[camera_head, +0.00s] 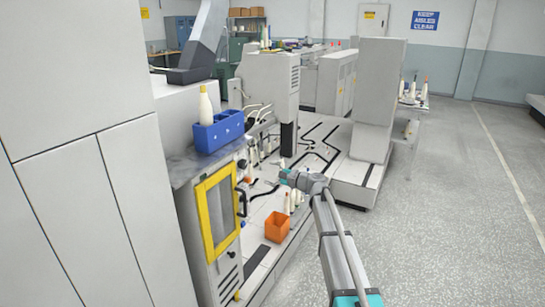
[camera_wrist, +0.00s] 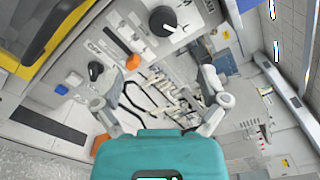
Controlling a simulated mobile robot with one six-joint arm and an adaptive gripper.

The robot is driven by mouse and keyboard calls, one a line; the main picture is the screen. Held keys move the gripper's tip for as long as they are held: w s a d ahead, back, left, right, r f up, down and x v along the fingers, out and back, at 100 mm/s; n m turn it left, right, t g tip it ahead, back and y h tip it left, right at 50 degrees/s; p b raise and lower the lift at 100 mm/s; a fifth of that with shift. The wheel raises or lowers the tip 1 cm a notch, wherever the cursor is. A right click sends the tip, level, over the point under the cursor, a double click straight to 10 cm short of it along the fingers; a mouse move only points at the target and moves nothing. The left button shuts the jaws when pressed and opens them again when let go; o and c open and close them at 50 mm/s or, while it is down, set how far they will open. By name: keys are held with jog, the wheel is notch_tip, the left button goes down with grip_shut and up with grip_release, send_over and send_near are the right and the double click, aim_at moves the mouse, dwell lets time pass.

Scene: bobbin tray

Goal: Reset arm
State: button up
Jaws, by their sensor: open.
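My gripper (camera_head: 284,177) hangs in free air in the head view, at the end of my arm, which reaches up from the bottom of the picture. In the wrist view my gripper (camera_wrist: 163,80) has its two fingers spread wide apart with nothing between them. The blue tray (camera_head: 218,132) stands on the grey counter, to the upper left of my gripper. A cream bobbin (camera_head: 205,105) stands upright at its left end.
A machine with a yellow-framed door (camera_head: 216,210) is under the counter. An orange bin (camera_head: 277,226) sits on the machine's low deck, below my gripper. A grey column (camera_head: 375,110) rises beyond. The speckled floor (camera_head: 455,200) on the right is clear.

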jog(key=s+d+f+n+g+h+p, duration=0.2)
jog(key=s+d+f+n+h, duration=0.15)
jog(key=s, duration=0.65)
jog(key=s+d+f+n+g+h+p, duration=0.1)
jog(key=s+d+f+n+g+h, duration=0.2)
jog(key=s, duration=0.6)
jog(key=s+d+f+n+g+h+p, duration=0.15)
jog(key=s+d+f+n+h, duration=0.3)
jog(key=s, duration=0.55)
jog(key=s+d+n+g+h+p, duration=0.1)
jog(key=s+d+h, duration=0.3)
jog(key=s+d, duration=0.5)
jog(key=shift+s+f+h+p, duration=0.4)
jog(key=shift+p, duration=0.05)
jog(key=shift+g, duration=0.25)
